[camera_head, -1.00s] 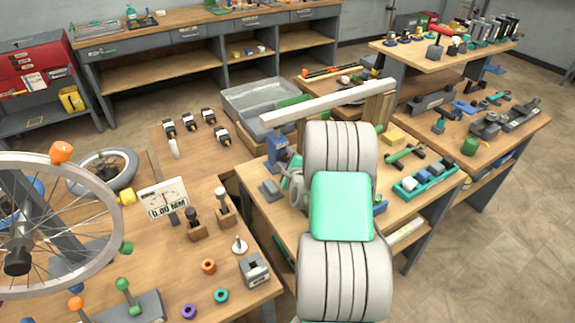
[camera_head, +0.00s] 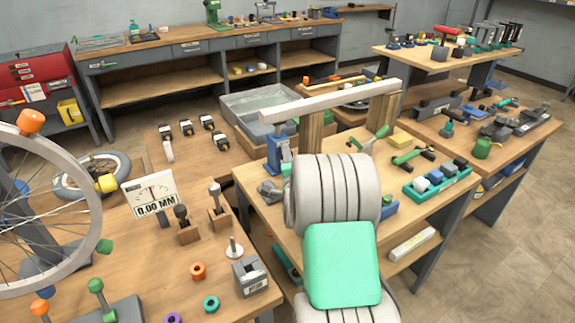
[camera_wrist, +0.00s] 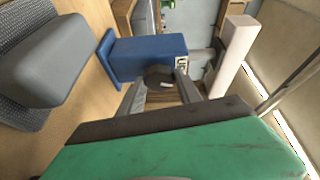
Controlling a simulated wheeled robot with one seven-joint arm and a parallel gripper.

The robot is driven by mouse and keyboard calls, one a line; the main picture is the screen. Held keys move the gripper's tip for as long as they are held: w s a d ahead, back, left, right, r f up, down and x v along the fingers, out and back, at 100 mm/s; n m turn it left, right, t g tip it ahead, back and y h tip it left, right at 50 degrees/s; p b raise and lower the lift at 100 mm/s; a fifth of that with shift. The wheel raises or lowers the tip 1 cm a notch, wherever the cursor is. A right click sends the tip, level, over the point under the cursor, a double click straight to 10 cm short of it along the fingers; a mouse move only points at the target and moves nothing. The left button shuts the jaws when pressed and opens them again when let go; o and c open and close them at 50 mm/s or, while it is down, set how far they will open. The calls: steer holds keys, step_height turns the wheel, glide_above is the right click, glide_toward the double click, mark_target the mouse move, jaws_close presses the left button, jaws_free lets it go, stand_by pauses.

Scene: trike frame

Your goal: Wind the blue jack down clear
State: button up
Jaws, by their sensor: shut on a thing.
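The blue jack (camera_head: 281,158) stands upright on the middle bench, under the left part of a long white beam (camera_head: 330,103). I cannot tell whether its top touches the beam. In the head view my own arm hides the gripper.
Wooden posts (camera_head: 312,132) stand under the beam. A grey block (camera_wrist: 48,52) on a dark base sits close beside the jack. A teal tray (camera_head: 438,183) lies to the right.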

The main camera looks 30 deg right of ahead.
stand_by(0.4)
steer(key=o, duration=1.4)
steer(key=shift+c, duration=0.2)
steer(key=v, duration=0.7)
steer(key=shift+s+a, duration=0.2)
steer(key=shift+s, duration=0.15)
